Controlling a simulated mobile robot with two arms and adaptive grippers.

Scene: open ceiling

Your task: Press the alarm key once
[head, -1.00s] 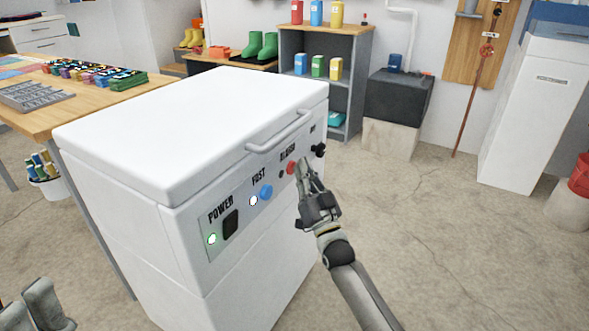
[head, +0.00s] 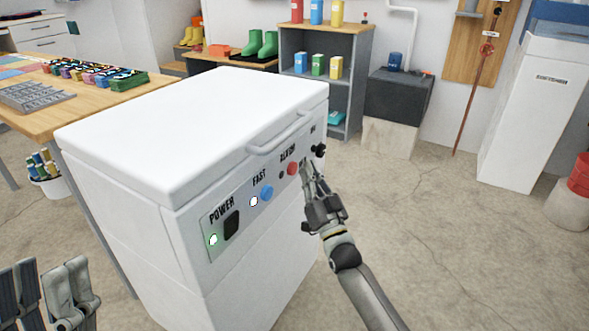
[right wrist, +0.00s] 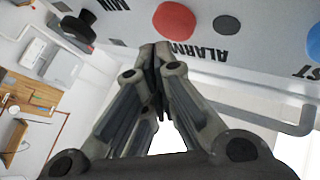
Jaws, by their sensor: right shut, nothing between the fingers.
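The white chest (head: 250,215) has a sloping front panel with a round red key (head: 293,168) under the word ALARM. A small dark lamp (head: 281,175) sits beside the key and looks unlit. My right gripper (head: 309,164) is shut and empty, its tips just right of the red key with a small gap. In the right wrist view, the red key (right wrist: 174,21) is fully in sight beyond the shut fingertips (right wrist: 156,52). My left gripper (head: 52,290) shows partly at the bottom left corner, away from the chest; its jaw opening is unclear.
The panel also has a black POWER switch (head: 231,224) with a green light, a blue FAST key (head: 266,193) with a pale light, and a black knob (head: 319,150). A bar handle (head: 280,134) juts out above. The floor (head: 430,240) to the right is clear.

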